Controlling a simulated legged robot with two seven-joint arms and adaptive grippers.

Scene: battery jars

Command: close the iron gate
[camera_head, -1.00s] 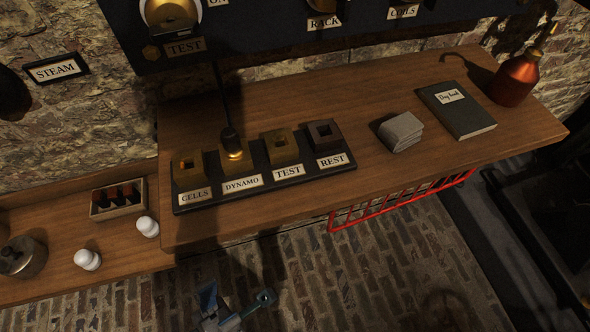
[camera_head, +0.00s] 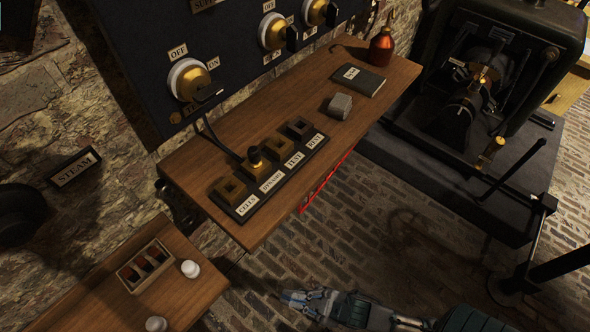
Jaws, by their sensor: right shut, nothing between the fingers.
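A strip of red metal bars (camera_head: 325,182) shows under the front edge of the wooden bench, seen nearly edge-on. I cannot tell whether it is the iron gate; no other gate shows clearly. My right gripper (camera_head: 288,297) is low in the view, over the brick floor, with its arm coming in from the right. It is shut and empty, apart from the bench and the red bars. My left gripper is out of view.
The wooden bench (camera_head: 365,118) holds a socket block (camera_head: 245,207) with a plugged cable, a grey folded cloth (camera_head: 340,106), a book (camera_head: 358,80) and a copper bottle (camera_head: 382,45). A dark machine (camera_head: 480,75) stands at right. The brick floor (camera_head: 385,225) between is mostly clear.

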